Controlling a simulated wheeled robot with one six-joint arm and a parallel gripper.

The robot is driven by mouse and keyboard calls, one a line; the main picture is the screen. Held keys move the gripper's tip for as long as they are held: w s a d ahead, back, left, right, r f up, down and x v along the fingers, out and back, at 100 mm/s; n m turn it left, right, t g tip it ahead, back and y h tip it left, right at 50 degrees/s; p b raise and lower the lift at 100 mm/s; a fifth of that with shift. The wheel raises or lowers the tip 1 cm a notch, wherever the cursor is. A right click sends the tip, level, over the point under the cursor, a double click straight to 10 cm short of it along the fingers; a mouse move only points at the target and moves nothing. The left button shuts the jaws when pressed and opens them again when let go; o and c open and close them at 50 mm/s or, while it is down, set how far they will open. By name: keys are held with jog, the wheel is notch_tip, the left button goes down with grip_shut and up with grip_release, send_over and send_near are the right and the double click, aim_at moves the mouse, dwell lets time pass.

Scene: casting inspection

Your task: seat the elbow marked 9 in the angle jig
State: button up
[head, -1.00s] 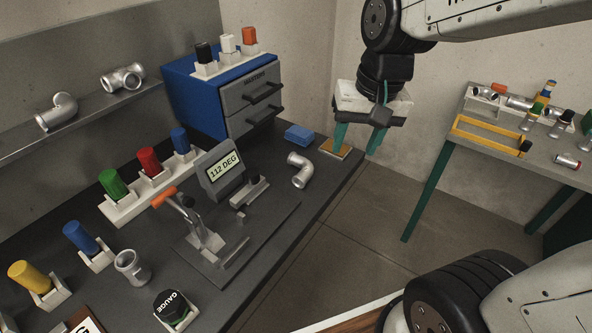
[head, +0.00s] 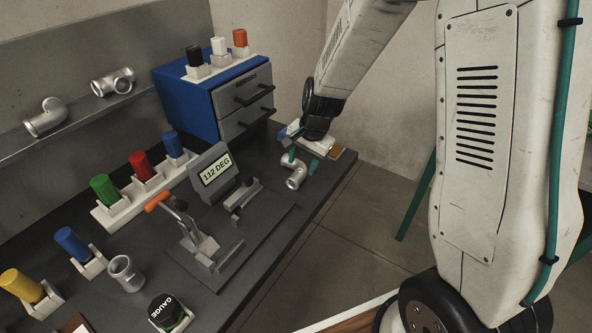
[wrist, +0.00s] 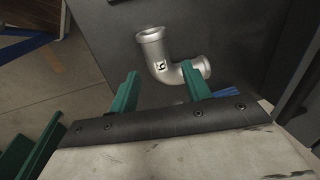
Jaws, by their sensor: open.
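A grey metal elbow (head: 296,178) lies on the dark bench near its right edge. In the wrist view the elbow (wrist: 165,62) shows a small white tag with a dark mark I cannot read clearly. My gripper (head: 301,163) is open, its green fingers close to the elbow in the head view. In the wrist view my gripper (wrist: 160,84) has its fingers apart, with the elbow beyond them and nothing held. The angle jig (head: 228,262) sits left of the elbow, with an orange-handled clamp and a display reading 112 DEG. No elbow is seen in it.
Two pipe fittings (head: 45,117) (head: 113,82) lie on the wall shelf. Another short fitting (head: 125,273) stands by the gauge (head: 170,312). A blue drawer cabinet (head: 185,105) stands behind. Coloured cylinders in white holders line the bench's left side.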

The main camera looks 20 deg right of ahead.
aim_at(301, 170)
jog(key=x, duration=0.4)
jog(key=shift+d+f, duration=0.15)
jog(key=c, duration=1)
jog(key=shift+c, duration=0.2)
